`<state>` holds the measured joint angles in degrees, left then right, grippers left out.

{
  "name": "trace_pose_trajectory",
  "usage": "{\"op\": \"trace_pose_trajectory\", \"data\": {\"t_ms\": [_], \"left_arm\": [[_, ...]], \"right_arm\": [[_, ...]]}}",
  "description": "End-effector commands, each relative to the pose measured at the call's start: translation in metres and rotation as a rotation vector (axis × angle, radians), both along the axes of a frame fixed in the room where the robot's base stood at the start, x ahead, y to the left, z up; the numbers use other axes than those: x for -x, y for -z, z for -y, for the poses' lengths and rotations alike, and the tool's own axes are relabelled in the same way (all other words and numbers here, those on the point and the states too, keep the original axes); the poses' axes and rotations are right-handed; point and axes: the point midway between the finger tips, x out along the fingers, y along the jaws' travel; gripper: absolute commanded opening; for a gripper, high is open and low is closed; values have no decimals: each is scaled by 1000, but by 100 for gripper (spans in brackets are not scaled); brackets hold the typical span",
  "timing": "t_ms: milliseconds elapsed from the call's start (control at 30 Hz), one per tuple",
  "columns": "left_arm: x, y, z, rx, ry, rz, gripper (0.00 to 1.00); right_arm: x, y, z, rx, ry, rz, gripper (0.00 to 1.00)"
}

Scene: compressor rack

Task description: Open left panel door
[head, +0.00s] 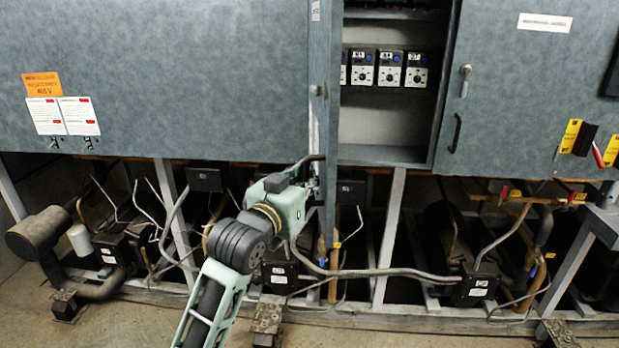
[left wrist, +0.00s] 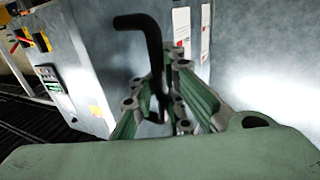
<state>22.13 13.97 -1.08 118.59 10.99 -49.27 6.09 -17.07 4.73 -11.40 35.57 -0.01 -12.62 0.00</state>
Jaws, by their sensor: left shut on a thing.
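The left panel door (head: 325,125) is a grey door that stands open in the head view. It is swung out toward me and seen nearly edge-on, at the left side of an open compartment (head: 385,132). Its black handle (left wrist: 152,48) shows in the left wrist view as a bent bar between my fingers. My left gripper (head: 312,168) is shut on this handle at the lower part of the door. It also shows in the left wrist view (left wrist: 165,112). The fingers partly hide the handle. My right gripper is not in view.
Several small control units (head: 389,68) sit in the open compartment. A shut grey right door (head: 520,110) with a latch and black handle is beside it. A wide grey panel (head: 190,80) with warning labels is at left. Pipes and compressors (head: 105,250) fill the space below.

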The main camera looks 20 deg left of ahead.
Motion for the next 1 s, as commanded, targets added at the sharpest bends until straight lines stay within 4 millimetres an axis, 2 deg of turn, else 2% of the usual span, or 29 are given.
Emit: {"op": "trace_pose_trajectory", "data": {"t_ms": [33,133,167,367,767,867,1000], "left_arm": [[0,9,4,6,8,-21,0],[0,9,4,7,8,-22,0],[0,9,4,7,8,-22,12],[0,6,2,5,5,-14,29],[6,4,0,1,1,-9,29],[20,4,-1,0,1,-8,29],[49,4,-2,1,3,-9,29]], "right_arm": [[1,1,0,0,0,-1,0],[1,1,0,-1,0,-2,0],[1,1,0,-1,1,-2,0],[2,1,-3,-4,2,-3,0],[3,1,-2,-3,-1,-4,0],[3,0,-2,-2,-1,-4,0],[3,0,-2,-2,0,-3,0]]}}
